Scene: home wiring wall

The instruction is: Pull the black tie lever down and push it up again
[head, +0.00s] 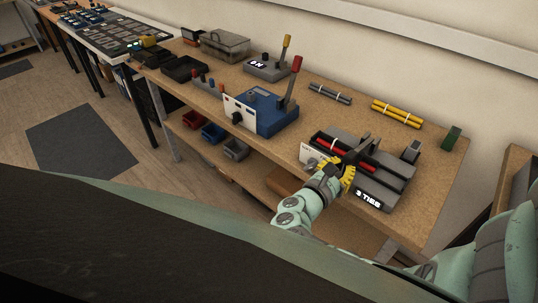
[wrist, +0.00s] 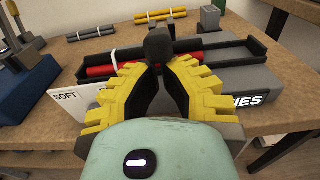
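The black tie lever (wrist: 159,44) shows its rounded dark knob in the middle of the wrist view, directly at my fingertips. My gripper (wrist: 161,66), with yellow ribbed fingers and dark pads, has its tips drawn together at the lever just below the knob. The lower shaft is hidden by the fingers. In the head view my gripper (head: 348,172) is over the front of the grey tie machine (head: 385,185), which has a "3 TIES" display (head: 369,199). Red rods (wrist: 100,71) lie in the machine's black trough, bound with a white tie.
A blue machine (head: 268,112) with a red lever stands to the left on the bench. Bound yellow rods (head: 397,113) and grey rods (head: 330,94) lie behind. A small green block (head: 451,137) stands at the right end, near the wall.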

